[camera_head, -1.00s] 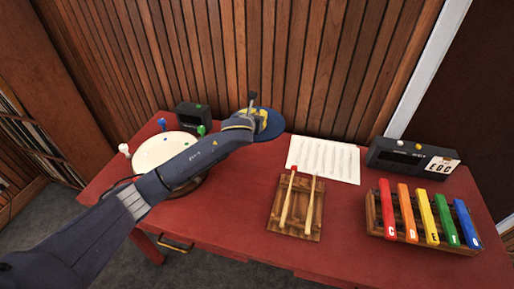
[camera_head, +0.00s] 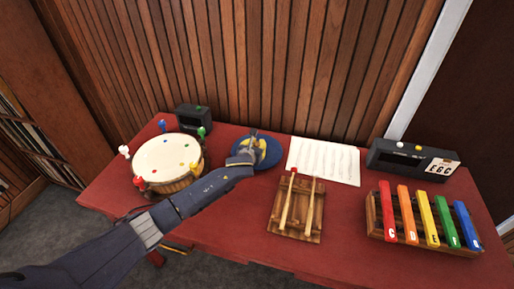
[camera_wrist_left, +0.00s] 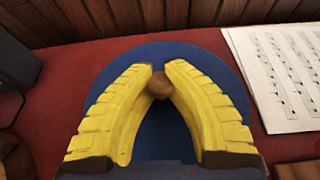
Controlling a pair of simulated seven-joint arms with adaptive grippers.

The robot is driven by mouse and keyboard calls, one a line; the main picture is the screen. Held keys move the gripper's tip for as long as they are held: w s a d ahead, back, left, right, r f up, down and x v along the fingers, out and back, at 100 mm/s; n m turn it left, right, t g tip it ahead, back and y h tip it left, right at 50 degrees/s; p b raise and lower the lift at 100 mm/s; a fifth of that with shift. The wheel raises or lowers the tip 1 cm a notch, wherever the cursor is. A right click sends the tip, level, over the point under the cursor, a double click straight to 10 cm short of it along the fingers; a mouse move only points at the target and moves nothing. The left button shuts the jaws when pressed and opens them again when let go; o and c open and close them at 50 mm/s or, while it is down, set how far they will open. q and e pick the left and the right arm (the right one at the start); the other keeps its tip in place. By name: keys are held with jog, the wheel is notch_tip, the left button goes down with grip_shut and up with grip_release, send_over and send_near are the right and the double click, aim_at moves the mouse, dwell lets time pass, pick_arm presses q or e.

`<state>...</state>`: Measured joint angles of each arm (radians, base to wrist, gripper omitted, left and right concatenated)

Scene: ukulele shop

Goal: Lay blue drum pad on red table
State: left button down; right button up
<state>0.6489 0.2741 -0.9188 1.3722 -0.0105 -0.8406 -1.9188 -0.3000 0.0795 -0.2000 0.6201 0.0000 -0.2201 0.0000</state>
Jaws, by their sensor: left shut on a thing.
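The round blue drum pad (camera_head: 268,152) is at the back middle of the red table (camera_head: 345,225), between the drum and the music sheet. It looks flat and on or very near the table top; I cannot tell whether it touches. My left gripper (camera_head: 256,141) reaches over it from the left. In the left wrist view, the yellow fingers (camera_wrist_left: 160,82) are shut on the brown knob at the middle of the blue drum pad (camera_wrist_left: 150,50). The fingers hide part of the pad. My right gripper is not in view.
A drum (camera_head: 168,162) with coloured pegs stands left, beside my arm. A small black box (camera_head: 193,118) is behind it. A music sheet (camera_head: 323,160), mallets on a wooden rack (camera_head: 296,209), coloured chime bars (camera_head: 424,217) and a black device (camera_head: 408,160) lie to the right.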

pick_arm(q)
jog(key=shift+f, duration=0.75)
jog(key=c, duration=1.5)
grip_release()
jog(key=v, duration=1.2)
